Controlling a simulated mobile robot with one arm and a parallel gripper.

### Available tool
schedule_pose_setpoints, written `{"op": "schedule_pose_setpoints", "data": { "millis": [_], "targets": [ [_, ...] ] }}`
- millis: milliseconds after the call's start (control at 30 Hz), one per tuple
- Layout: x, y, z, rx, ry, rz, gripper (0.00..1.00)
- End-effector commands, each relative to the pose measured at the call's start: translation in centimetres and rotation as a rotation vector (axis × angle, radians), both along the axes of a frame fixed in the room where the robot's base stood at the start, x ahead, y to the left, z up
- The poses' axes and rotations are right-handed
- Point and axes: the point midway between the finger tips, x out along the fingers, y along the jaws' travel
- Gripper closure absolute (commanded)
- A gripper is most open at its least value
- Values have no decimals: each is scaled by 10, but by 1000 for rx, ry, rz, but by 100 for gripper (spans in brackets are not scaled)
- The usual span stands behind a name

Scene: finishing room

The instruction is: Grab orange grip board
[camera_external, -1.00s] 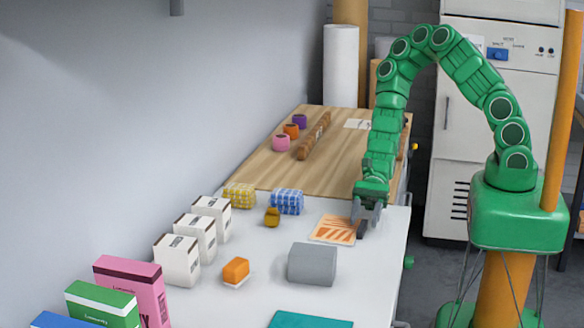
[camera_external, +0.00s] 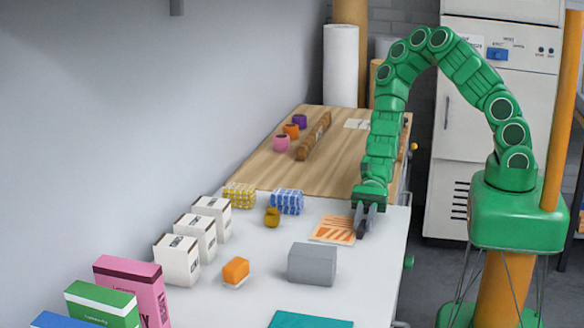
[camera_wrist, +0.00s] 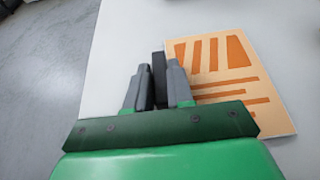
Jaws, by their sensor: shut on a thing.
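A flat cream board with orange stripes (camera_external: 333,229) lies on the white table, just left of my gripper (camera_external: 367,221). It also shows in the wrist view (camera_wrist: 212,70), right of the fingers. An orange block with a pale base (camera_external: 236,270) stands nearer the camera, apart from my gripper. My gripper points down at the table's right side. In the wrist view my gripper (camera_wrist: 158,82) is shut on a narrow dark piece (camera_wrist: 159,72) between its grey fingers. The dark piece stands beside the striped board; whether they touch I cannot tell.
A grey block (camera_external: 312,265) and a teal sheet (camera_external: 310,320) lie nearer the camera. Yellow (camera_external: 239,195) and blue (camera_external: 287,201) patterned blocks and a small mustard piece (camera_external: 272,217) lie left. White boxes (camera_external: 177,260) line the wall. The table's right edge is close to my gripper.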

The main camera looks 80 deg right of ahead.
Motion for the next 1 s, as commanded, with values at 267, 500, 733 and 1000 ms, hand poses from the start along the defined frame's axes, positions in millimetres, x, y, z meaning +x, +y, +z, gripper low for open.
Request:
{"op": "schedule_pose_setpoints", "data": {
  "millis": [267,500,733,1000],
  "targets": [
    [0,0,4,0,-2,1,100],
    [1,0,25,1,-5,0,100],
    [1,0,54,0,-5,0,100],
    [0,0,83,0,-4,1,100]
  ]
}}
